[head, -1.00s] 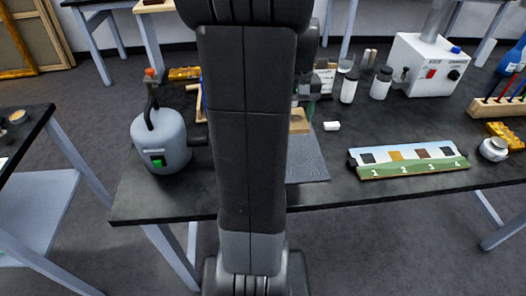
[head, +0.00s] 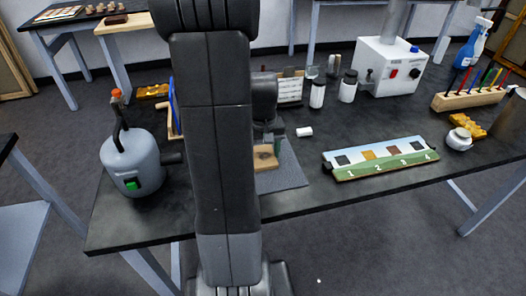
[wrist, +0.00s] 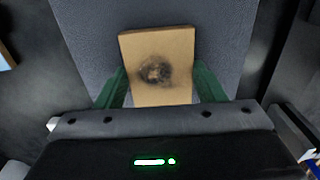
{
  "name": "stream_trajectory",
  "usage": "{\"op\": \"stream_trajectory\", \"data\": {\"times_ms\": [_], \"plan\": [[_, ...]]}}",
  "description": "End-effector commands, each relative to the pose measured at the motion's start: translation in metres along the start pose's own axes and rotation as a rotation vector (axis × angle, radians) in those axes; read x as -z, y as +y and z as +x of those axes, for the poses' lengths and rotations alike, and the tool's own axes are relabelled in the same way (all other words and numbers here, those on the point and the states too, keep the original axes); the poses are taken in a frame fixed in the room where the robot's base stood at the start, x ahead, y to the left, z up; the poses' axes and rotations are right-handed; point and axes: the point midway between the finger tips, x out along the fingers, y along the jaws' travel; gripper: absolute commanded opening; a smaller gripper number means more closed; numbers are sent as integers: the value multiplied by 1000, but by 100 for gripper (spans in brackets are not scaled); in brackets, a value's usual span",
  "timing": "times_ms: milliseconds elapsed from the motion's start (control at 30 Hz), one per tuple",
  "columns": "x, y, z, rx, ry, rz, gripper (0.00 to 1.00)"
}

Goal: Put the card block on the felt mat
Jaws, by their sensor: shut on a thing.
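The card block (head: 264,158) is a tan block with a dark scorched patch on its face. It also shows in the wrist view (wrist: 150,50), between the two green fingers. My gripper (wrist: 158,90) is shut on it. The felt mat (head: 286,179) is a grey sheet near the front edge of the dark table, partly hidden by my arm. It fills the background behind the block in the wrist view (wrist: 215,45). The block is over the mat; I cannot tell whether it touches it.
A grey tank (head: 132,162) stands left of my arm. A small white piece (head: 304,132) lies behind the mat. A numbered sample board (head: 380,160) lies to the right. White-labelled bottles (head: 317,94) and a white box (head: 390,66) stand farther back. The table between mat and board is bare.

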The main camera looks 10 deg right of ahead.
Motion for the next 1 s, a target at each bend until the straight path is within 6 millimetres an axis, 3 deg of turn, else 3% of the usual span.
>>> {"op": "stream_trajectory", "data": {"times_ms": [167,200,300,700,1000], "plan": [[0,0,3,0,0,0,40],[0,0,4,0,0,0,65],[0,0,2,0,0,0,84],[1,0,-5,-1,3,0,85],[1,0,-65,-1,7,0,85]]}}
